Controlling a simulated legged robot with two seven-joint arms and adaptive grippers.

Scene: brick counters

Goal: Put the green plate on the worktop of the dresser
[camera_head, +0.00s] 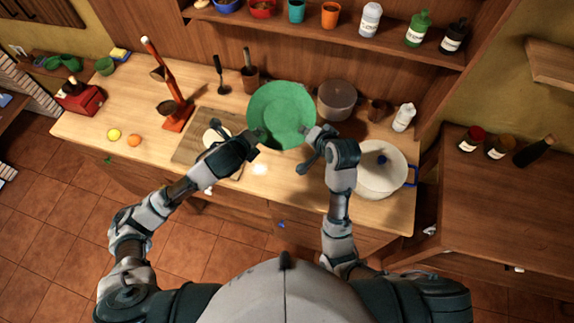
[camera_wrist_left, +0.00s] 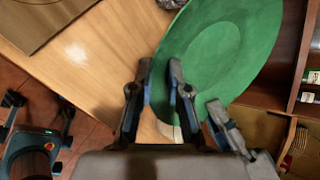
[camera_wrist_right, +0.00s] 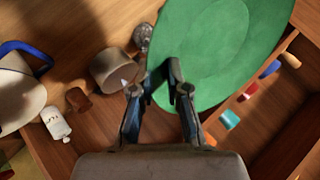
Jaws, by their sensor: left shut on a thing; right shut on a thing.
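The green plate (camera_head: 278,112) is a large round plate held between my two grippers above the worktop (camera_head: 210,108) of the dresser, tilted in the wrist views. My left gripper (camera_head: 258,137) is shut on its near left rim, and the plate (camera_wrist_left: 215,55) fills the upper right of the left wrist view. My right gripper (camera_head: 308,133) is shut on its near right rim, and the plate (camera_wrist_right: 220,50) also shows beyond the fingers in the right wrist view. I cannot tell whether the plate touches the worktop.
A white pot (camera_head: 382,172) with blue handles stands at the right, a grey pot (camera_head: 338,100) behind it. A cutting board (camera_head: 190,150) lies at left centre. A red-orange stand (camera_head: 176,112), a lemon (camera_head: 114,134) and an orange (camera_head: 134,140) are further left. A shelf (camera_head: 340,38) runs above.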

